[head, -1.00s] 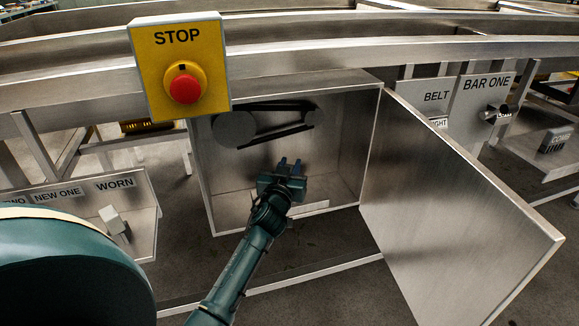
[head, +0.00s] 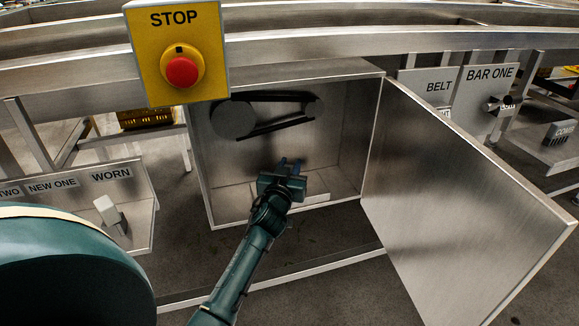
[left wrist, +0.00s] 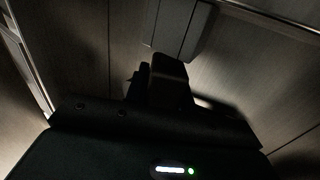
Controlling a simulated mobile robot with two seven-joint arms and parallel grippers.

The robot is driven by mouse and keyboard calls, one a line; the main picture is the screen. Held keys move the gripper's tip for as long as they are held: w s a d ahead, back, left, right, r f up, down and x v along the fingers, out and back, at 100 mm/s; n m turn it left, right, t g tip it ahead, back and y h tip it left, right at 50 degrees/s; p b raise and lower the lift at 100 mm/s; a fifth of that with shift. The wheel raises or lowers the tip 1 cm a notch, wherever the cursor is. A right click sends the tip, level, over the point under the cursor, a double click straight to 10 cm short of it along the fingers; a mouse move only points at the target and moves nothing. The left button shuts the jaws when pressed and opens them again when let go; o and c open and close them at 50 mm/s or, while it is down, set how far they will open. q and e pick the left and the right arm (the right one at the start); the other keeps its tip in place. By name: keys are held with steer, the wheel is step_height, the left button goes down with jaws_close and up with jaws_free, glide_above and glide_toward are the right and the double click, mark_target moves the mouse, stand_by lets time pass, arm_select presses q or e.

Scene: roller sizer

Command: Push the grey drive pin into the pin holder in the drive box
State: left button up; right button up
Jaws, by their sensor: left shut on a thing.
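The drive box (head: 202,170) is an open metal cabinet in the middle of the head view, its door swung out to the right. My left gripper (head: 290,167) is inside the box, below the belt and pulleys, pointing toward the back wall. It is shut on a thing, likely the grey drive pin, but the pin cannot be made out. In the left wrist view the gripper (left wrist: 160,78) is dark against the box interior. A dark block (left wrist: 183,27) stands just beyond its fingers; I cannot tell if it is the pin holder. My right gripper is not in view.
A dark belt (head: 272,128) runs around two pulleys on the back wall. The open door (head: 455,200) bounds the right side. A yellow STOP box (head: 178,55) hangs above left. A tray marked WORN (head: 140,215) is at left, and BELT and BAR ONE panels (head: 480,100) at right.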

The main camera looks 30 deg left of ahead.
arm_select(q)
steer(key=shift+f+b, duration=0.4)
steer(key=shift+f, duration=0.1)
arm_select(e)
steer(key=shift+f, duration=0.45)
arm_select(q)
steer(key=o, duration=1)
steer(key=shift+o, duration=0.2)
steer(key=shift+s, duration=0.15)
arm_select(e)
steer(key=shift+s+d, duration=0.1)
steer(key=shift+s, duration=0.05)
